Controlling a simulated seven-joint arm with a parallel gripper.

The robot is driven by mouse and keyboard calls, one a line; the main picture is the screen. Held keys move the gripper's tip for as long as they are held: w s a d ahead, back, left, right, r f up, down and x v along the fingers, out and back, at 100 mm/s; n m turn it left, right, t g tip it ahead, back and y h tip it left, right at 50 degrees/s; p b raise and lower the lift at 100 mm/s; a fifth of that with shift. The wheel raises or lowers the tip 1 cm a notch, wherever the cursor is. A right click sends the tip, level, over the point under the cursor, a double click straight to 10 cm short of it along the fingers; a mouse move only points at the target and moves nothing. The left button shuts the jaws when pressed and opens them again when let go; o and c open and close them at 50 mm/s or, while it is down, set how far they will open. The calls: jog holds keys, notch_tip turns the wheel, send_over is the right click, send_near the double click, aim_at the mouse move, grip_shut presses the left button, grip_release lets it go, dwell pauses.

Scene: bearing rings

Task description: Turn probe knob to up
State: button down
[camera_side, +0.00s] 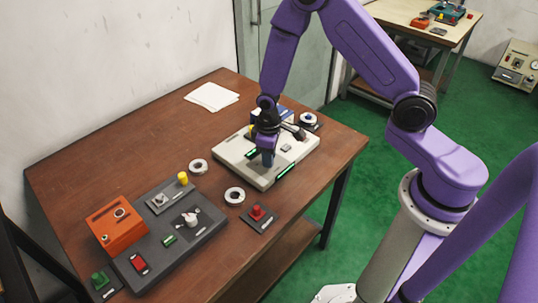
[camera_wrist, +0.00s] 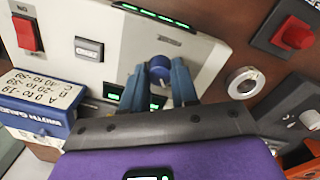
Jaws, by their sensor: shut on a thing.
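A round blue knob (camera_wrist: 160,70) sits on the cream panel box (camera_wrist: 205,55), which also shows in the side view (camera_side: 235,151). I take it to be the probe knob, though no label on it can be read. My gripper (camera_wrist: 159,78) is shut on the blue knob, with one finger on each side of it. In the side view my gripper (camera_side: 268,160) points down at the front part of the cream box and hides the knob. The knob's pointing direction cannot be told clearly.
Green displays (camera_wrist: 150,17) and a red switch (camera_wrist: 27,35) are on the cream box. A blue labelled gauge box (camera_wrist: 42,103) stands close by. A metal ring (camera_side: 235,195), a red button (camera_side: 257,212), a dark panel (camera_side: 205,228) and an orange box (camera_side: 117,230) lie nearby.

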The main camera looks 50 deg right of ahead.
jog(key=shift+w+n, duration=0.1)
jog(key=shift+n, duration=0.6)
jog(key=c, duration=0.9)
grip_release()
jog(key=shift+o, duration=0.2)
jog(key=shift+r, duration=0.15)
notch_tip(320, 180, up, 17)
jog(key=shift+s+a, duration=0.2)
jog(key=shift+a, duration=0.05)
jog(key=shift+r, duration=0.1)
jog(key=s+r+n, duration=0.2)
jog(key=s, duration=1.1)
jog(key=s+r+n, duration=0.3)
jog(key=s, duration=1)
jog(key=shift+s+n+y, duration=0.15)
jog(key=shift+n+y, duration=0.15)
jog(key=shift+y, duration=0.1)
